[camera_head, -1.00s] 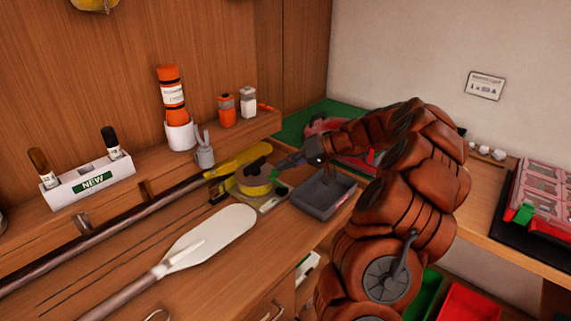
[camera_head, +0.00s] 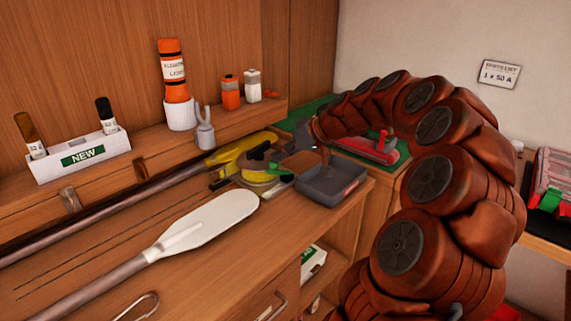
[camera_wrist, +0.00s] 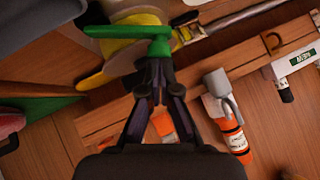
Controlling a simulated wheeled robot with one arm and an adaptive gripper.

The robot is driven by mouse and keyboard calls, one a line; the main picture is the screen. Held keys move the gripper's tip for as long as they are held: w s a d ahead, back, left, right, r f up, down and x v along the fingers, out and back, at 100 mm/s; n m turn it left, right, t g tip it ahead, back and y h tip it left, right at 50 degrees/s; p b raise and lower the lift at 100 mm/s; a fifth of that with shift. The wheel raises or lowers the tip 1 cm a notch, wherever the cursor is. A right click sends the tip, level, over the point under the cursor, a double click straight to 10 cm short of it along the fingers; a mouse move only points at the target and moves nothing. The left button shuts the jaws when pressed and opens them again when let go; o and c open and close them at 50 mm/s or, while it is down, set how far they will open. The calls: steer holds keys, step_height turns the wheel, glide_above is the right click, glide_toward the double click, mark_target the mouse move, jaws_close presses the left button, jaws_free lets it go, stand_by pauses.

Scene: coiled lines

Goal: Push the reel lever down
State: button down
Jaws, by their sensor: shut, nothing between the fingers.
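The reel (camera_head: 258,170) is a low round spool with yellow line on the wooden bench, and it also shows at the top of the wrist view (camera_wrist: 128,55). Its green lever (camera_head: 281,173) is on its right side in the head view. In the wrist view the lever (camera_wrist: 125,32) is a green bar with a block at its right end. My gripper (camera_wrist: 158,66) is shut and empty, its tips right at that block; whether they touch cannot be told.
A grey tray (camera_head: 322,188) stands just right of the reel. A yellow-ended pole (camera_head: 232,152) lies behind it and a white paddle (camera_head: 212,220) in front. A red item (camera_head: 372,149) is at right.

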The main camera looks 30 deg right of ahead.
steer(key=a+f+h+b, duration=0.1)
steer(key=b, duration=0.1)
steer(key=a+f+n+h+b, duration=0.1)
steer(key=b, duration=0.2)
steer(key=shift+s+a+n+h, duration=0.2)
steer(key=shift+s+n+h, duration=0.1)
steer(key=shift+d+r+p, duration=0.1)
steer(key=shift+r+p, duration=0.2)
steer(key=shift+w+d, duration=0.1)
steer(key=shift+d, duration=0.1)
steer(key=shift+w+d+b, duration=0.15)
steer(key=shift+d+b, duration=0.15)
steer(key=shift+d, duration=0.3)
steer(key=shift+r, duration=0.1)
